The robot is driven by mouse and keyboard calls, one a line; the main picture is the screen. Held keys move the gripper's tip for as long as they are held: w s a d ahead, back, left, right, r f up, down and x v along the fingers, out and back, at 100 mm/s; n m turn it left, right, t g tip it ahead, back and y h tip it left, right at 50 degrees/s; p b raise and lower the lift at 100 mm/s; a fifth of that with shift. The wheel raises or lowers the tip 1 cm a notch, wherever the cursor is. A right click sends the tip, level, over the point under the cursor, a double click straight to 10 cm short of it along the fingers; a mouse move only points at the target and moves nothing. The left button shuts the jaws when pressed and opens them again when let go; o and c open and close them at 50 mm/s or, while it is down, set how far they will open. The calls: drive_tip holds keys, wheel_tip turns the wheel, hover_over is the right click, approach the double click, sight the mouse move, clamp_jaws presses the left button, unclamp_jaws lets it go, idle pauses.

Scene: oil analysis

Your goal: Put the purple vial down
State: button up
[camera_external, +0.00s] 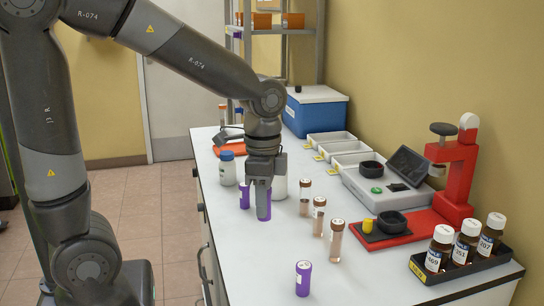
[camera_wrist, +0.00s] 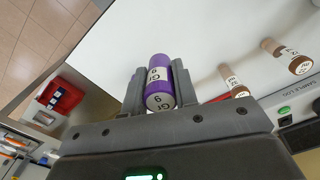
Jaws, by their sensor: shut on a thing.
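The purple vial (camera_wrist: 158,73) is between the two fingers of my gripper (camera_wrist: 159,84) in the wrist view, its white labelled end towards the camera. In the external view my gripper (camera_external: 263,200) points straight down over the white bench, shut on the purple vial (camera_external: 266,213), which is upright and partly hidden by a finger. The vial's lower end is at or just above the bench top; I cannot tell whether it touches. Two other purple vials stand on the bench, one just left of my gripper (camera_external: 244,196) and one at the front (camera_external: 304,279).
Several brown-capped vials (camera_external: 319,216) stand right of my gripper. A red device (camera_external: 455,175) and a black rack (camera_external: 460,268) of bottles are at right. The front-left bench top is clear.

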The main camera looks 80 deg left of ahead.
drive_tip(key=w+a+r+n, duration=0.3)
drive_tip(key=w+a, duration=0.7)
drive_tip(key=a, duration=0.3)
drive_tip(key=n, duration=0.8)
hover_over(233, 149)
drive_tip(key=s+d, duration=0.3)
drive_tip(key=d, duration=0.1)
wheel_tip(233, 149, down, 9)
drive_tip(key=shift+s+f, duration=0.1)
drive_tip(key=shift+s, duration=0.05)
drive_tip(key=shift+s+a+f, duration=0.25)
drive_tip(key=shift+a, duration=0.05)
drive_tip(key=shift+f, duration=2)
drive_tip(key=o, duration=0.9)
drive_tip(key=shift+f, duration=0.15)
drive_tip(key=shift+o, duration=0.2)
